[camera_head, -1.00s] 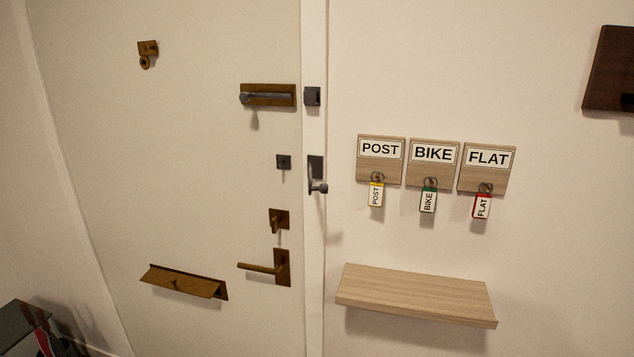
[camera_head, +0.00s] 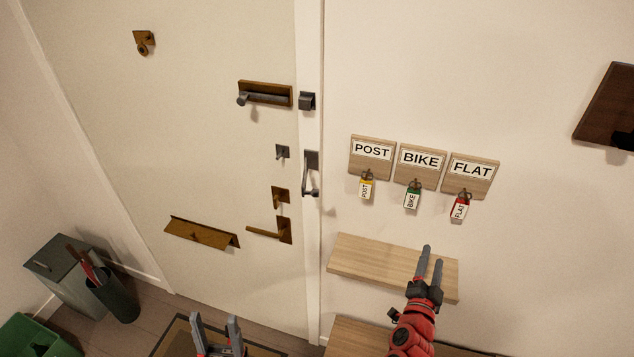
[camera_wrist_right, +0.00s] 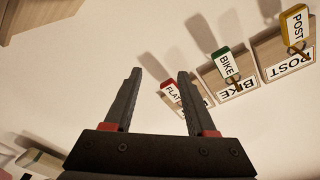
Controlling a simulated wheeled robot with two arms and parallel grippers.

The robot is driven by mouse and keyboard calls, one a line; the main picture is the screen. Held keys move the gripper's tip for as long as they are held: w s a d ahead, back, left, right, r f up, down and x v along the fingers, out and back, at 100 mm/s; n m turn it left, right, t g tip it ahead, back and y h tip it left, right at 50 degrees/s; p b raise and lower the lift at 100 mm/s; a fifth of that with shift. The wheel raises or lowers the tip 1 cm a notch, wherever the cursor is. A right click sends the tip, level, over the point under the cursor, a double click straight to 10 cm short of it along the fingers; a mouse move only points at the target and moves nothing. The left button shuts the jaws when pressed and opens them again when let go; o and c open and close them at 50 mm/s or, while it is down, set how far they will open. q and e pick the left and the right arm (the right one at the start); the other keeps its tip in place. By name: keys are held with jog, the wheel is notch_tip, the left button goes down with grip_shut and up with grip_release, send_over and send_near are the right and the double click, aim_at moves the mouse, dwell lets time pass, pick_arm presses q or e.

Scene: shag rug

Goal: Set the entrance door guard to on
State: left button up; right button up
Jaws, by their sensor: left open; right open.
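The cream entrance door (camera_head: 190,130) looks closed in its frame. The door guard's grey swing arm (camera_head: 311,178) is on the frame to the right of the door edge, and its small grey door piece (camera_head: 283,152) is on the door beside it. The arm hangs on the frame side, apart from the door piece. My right gripper (camera_head: 431,257) is open and empty in front of the wooden shelf, below and right of the guard; its fingers also show in the right wrist view (camera_wrist_right: 158,78). My left gripper (camera_head: 214,322) is open and empty at the bottom, below the letter slot.
A slide bolt (camera_head: 265,94), thumb-turn (camera_head: 280,197), lever handle (camera_head: 270,230) and letter flap (camera_head: 202,233) are on the door. Tagged keys hang under the POST, BIKE and FLAT (camera_head: 470,176) plaques. The shelf (camera_head: 365,258) juts out below them. An umbrella bin (camera_head: 118,298) stands left.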

jog(key=w+a+g+y, duration=0.1)
jog(key=w+a+y, duration=0.2)
jog(key=a+y, duration=0.65)
jog(key=s+a+r+n+g+y, duration=0.1)
jog(key=s+a+r+n+y, duration=0.25)
jog(key=r+y, duration=0.2)
jog(key=s+a+r+n+g+y, duration=0.1)
jog(key=s+a+r+n+y, duration=0.15)
jog(key=a+r+y, duration=0.35)
jog(key=b, duration=1.6)
send_near(316, 196)
jog(key=shift+h, duration=0.4)
jog(key=p+x, duration=0.1)
jog(key=x, duration=0.4)
jog(key=p+x, duration=0.1)
jog(key=x, duration=0.4)
jog(key=shift+w+a+r, duration=0.1)
jog(key=shift+w+r, duration=0.15)
jog(key=shift+w, duration=0.15)
